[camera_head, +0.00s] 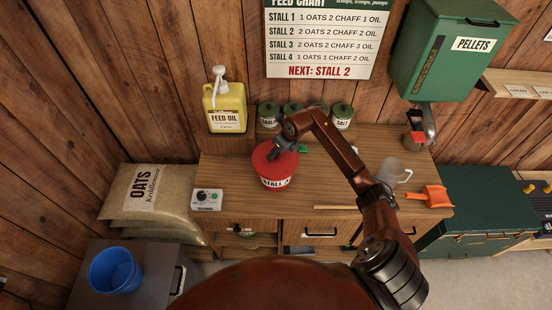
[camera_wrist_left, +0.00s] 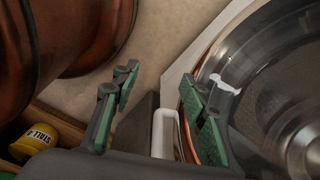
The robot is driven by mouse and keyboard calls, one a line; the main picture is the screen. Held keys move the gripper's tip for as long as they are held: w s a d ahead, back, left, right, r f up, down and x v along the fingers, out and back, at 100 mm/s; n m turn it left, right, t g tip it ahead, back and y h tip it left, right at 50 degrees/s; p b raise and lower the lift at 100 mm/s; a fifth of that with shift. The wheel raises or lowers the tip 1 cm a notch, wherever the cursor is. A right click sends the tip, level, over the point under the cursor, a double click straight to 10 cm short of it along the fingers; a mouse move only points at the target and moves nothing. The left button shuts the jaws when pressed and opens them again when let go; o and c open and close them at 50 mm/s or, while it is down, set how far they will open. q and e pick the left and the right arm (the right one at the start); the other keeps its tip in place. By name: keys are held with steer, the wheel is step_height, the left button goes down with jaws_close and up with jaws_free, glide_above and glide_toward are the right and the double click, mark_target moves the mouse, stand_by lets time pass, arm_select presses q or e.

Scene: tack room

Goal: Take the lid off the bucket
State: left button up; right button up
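The red bucket (camera_head: 276,181) with a STALL label stands on the wooden bench, upright. Its red lid (camera_head: 262,157) is on top. My right arm comes in from the right and my right gripper (camera_head: 281,153) is over the lid, at or very near its top. The gripper hides the middle of the lid, and I cannot tell if the fingers are closed on a handle. My left gripper (camera_wrist_left: 158,95) shows only in the left wrist view. Its green-padded fingers are apart with nothing held between them.
A feed oil jug (camera_head: 226,108) and several green-lidded jars (camera_head: 342,117) stand behind the bucket. A control box (camera_head: 207,199) is left of it. A clear jug (camera_head: 394,172) and orange scoop (camera_head: 431,196) are at right. A blue bucket (camera_head: 115,270) stands lower left.

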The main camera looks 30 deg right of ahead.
jaws_close()
stand_by(0.3)
steer(key=shift+r, duration=0.15)
